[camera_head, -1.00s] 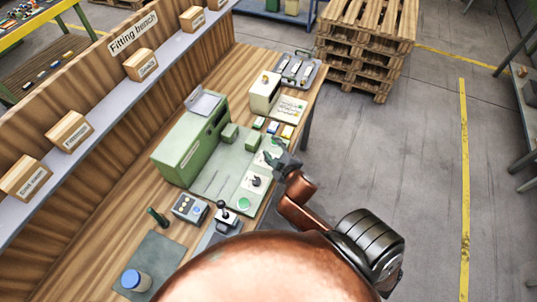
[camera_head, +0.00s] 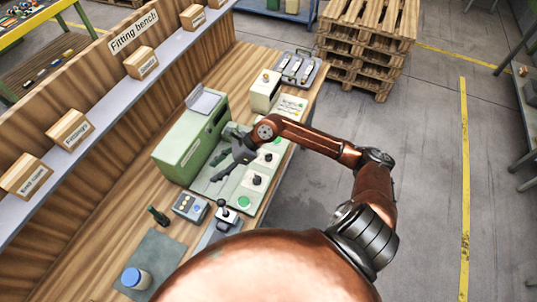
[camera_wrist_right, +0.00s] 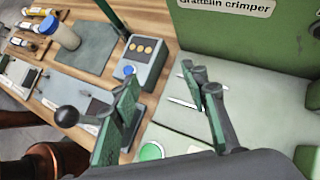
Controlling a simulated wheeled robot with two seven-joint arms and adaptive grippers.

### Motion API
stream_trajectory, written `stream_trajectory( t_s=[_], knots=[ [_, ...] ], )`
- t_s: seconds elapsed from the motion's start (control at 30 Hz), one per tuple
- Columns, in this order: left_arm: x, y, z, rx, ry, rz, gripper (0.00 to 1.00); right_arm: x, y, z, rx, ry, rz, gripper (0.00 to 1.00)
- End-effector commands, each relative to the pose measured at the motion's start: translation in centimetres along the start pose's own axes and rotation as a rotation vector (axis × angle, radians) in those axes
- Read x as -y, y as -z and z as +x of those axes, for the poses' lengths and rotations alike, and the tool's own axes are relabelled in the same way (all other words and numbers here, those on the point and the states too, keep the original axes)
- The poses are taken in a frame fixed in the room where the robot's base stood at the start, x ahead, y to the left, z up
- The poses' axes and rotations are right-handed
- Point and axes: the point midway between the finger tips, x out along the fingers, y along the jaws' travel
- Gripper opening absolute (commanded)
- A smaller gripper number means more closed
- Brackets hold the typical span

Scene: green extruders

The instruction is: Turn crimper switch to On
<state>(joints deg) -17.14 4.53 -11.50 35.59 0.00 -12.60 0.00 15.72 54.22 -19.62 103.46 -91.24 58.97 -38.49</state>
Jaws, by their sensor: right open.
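The green crimper (camera_head: 188,148) stands on the bench in the head view; its lettered face (camera_wrist_right: 250,45) fills the upper right of the right wrist view. Its pale green base carries a black knob (camera_head: 257,180), another black knob (camera_head: 268,157) nearer the back, and a green button (camera_head: 243,202). Which knob is the switch, and its setting, are too small to tell. My right gripper (camera_head: 216,168) is open and empty above the base, close to the crimper's front, left of the knobs. The green button (camera_wrist_right: 151,151) shows low in the wrist view; the knobs do not show there. My left gripper is not in view.
A grey box with round buttons (camera_head: 190,207) and a black-knobbed lever (camera_head: 226,212) stand left of the base. A blue-capped jar (camera_head: 136,279) is on a dark mat. A cream box (camera_head: 266,90) and a grey tray (camera_head: 298,68) stand farther back.

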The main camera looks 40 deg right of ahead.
Motion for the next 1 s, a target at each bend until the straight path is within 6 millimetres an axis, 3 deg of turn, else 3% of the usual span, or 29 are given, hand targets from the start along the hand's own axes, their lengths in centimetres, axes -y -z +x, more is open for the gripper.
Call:
stream_trajectory(
  t_s=[0.1, 0.2, 0.3, 0.47, 0.57, 1.0],
  knots=[
    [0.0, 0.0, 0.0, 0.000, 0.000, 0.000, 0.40, 4.0, 6.2, -2.9, -0.300, 0.036, -0.123, 0.41],
    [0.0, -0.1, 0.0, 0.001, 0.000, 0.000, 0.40, 6.8, 10.4, -6.3, -0.515, 0.055, -0.177, 0.41],
    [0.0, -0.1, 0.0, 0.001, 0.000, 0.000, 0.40, 8.8, 13.3, -9.8, -0.678, 0.069, -0.196, 0.41],
    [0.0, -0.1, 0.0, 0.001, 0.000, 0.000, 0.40, 10.3, 15.4, -13.1, -0.814, 0.076, -0.198, 0.41],
    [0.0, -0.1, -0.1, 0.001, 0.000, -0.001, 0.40, 10.6, 16.2, -13.3, -0.836, 0.076, -0.197, 0.41],
    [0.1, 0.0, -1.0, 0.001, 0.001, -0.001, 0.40, 11.4, 20.6, -9.1, -0.833, 0.074, -0.195, 0.41]
  ],
)
